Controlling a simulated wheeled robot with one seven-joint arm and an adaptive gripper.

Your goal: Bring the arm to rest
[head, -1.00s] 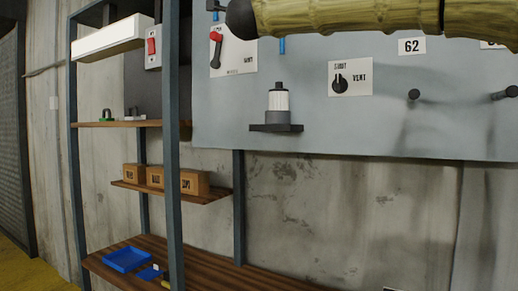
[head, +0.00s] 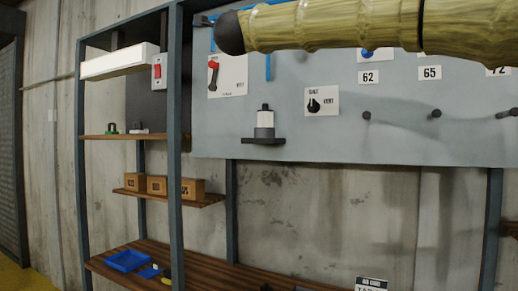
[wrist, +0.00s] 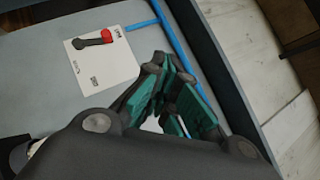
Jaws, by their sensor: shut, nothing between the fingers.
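My gripper (wrist: 168,68) shows in the wrist view with its teal-padded fingers close together and nothing seen between them. It is in front of the grey panel, near a white card with a red-and-black lever (wrist: 92,40) and a blue strip (wrist: 178,50). In the head view my arm stretches across the top of the picture, over the upper part of the panel. Its dark rounded end is at the upper left, and the fingers cannot be made out there.
The grey panel (head: 330,135) carries a knob card (head: 321,101), a small ledge with a white-and-dark cylinder (head: 265,122), and several pegs. On the left, a shelf rack (head: 175,200) holds small boxes (head: 157,185) and a blue tray (head: 127,260). Bare wall shows below the panel.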

